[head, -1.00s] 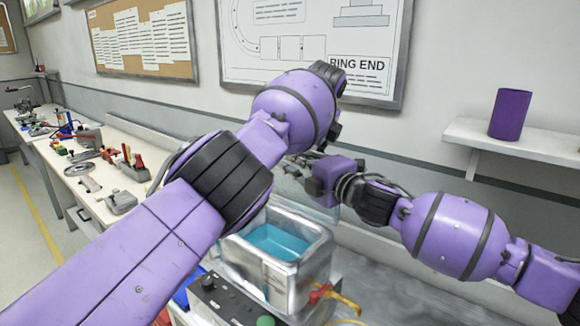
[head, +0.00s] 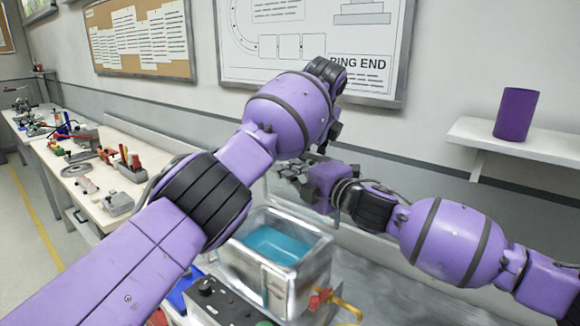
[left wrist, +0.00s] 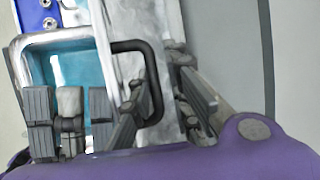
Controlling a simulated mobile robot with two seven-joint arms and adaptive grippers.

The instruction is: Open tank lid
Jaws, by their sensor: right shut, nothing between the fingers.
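The tank (head: 308,272) is an open grey box with teal liquid (head: 272,243) in it, below my arms in the head view. Its interior shows, so the lid is off the opening. In the left wrist view the teal tank (left wrist: 75,55) is at left, beside a grey panel with a black loop handle (left wrist: 152,72), which looks like the lid. My right gripper (head: 286,174) is shut and empty above the tank's back side. My left gripper is largely hidden behind its own arm in the head view. In the left wrist view, grey fingers overlap near the handle; their opening is unclear.
A control box (head: 222,305) with knobs stands in front of the tank. A red and yellow valve (head: 325,299) is at its right side. A purple cup (head: 515,114) stands on the wall shelf (head: 525,141). Benches with tools line the left wall.

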